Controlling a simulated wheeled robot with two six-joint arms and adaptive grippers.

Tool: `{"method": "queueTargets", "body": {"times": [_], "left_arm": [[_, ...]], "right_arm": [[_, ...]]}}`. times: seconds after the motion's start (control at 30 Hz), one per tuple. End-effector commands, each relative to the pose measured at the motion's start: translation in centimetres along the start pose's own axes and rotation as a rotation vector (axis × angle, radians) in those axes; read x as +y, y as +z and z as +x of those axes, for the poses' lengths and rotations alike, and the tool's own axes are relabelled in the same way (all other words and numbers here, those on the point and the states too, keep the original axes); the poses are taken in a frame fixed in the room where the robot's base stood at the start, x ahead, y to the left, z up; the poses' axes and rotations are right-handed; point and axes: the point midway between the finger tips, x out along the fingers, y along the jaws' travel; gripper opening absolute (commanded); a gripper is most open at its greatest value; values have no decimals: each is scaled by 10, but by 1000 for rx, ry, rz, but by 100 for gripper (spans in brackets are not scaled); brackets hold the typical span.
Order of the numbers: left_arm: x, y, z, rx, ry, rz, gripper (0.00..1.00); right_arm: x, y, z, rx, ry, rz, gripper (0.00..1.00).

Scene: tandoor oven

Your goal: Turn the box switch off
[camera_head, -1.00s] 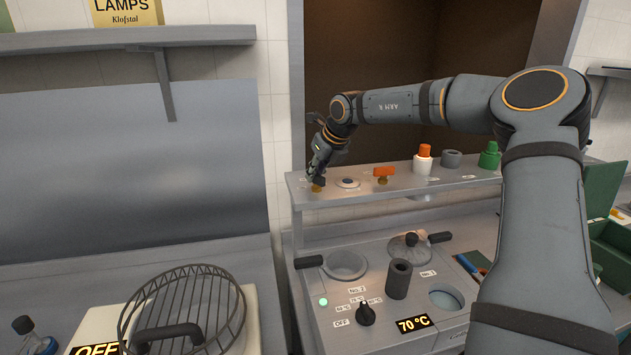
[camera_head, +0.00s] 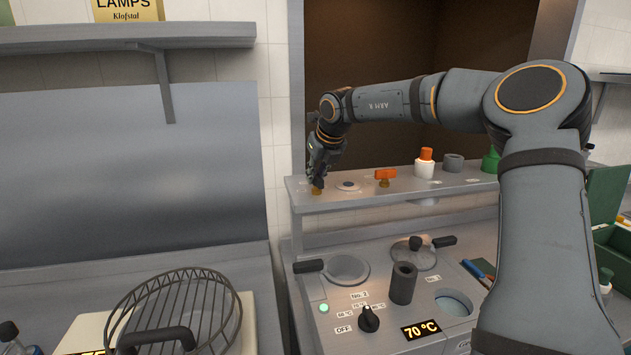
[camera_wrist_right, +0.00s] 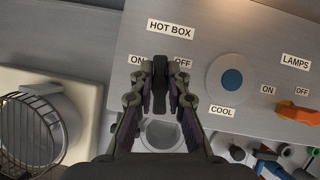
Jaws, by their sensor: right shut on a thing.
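The hot box switch (camera_wrist_right: 160,74) is a dark upright handle on the grey shelf panel, under the HOT BOX label (camera_wrist_right: 170,28). It stands between the ON label (camera_wrist_right: 136,60) and the OFF label (camera_wrist_right: 183,64). My right gripper (camera_wrist_right: 159,92) is around the handle, a finger on each side, shut on it. In the head view my right gripper (camera_head: 317,180) reaches down at the shelf's left end and hides most of the switch; only its brass base (camera_head: 317,191) shows. My left gripper is not in view.
Right of the switch are a round COOL button (camera_wrist_right: 231,80) and the orange LAMPS switch (camera_wrist_right: 300,111). Below are a knob panel (camera_head: 368,318) and, at left, a wire basket (camera_head: 190,300).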

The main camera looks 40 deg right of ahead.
Motion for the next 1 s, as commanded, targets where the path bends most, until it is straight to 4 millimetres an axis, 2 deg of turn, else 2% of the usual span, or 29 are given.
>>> {"method": "queueTargets", "body": {"times": [0.03, 0.3, 0.67, 0.7, 0.8, 0.87, 1.0], "left_arm": [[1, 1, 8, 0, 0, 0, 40], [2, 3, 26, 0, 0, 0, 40], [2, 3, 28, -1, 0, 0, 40], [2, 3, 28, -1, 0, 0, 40], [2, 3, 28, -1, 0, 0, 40], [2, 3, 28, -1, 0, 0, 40], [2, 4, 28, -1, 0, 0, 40]], "right_arm": [[-1, 0, 1, -8, -14, 14, 0], [-1, 1, 1, -8, -86, 131, 0], [-1, 2, -2, -7, -115, 187, 0], [-1, 2, -2, -7, -115, 187, 19], [-1, 2, -2, -6, -114, 187, 33], [-1, 2, -1, -5, -114, 186, 41], [-1, 1, -1, -4, -113, 186, 42]]}}
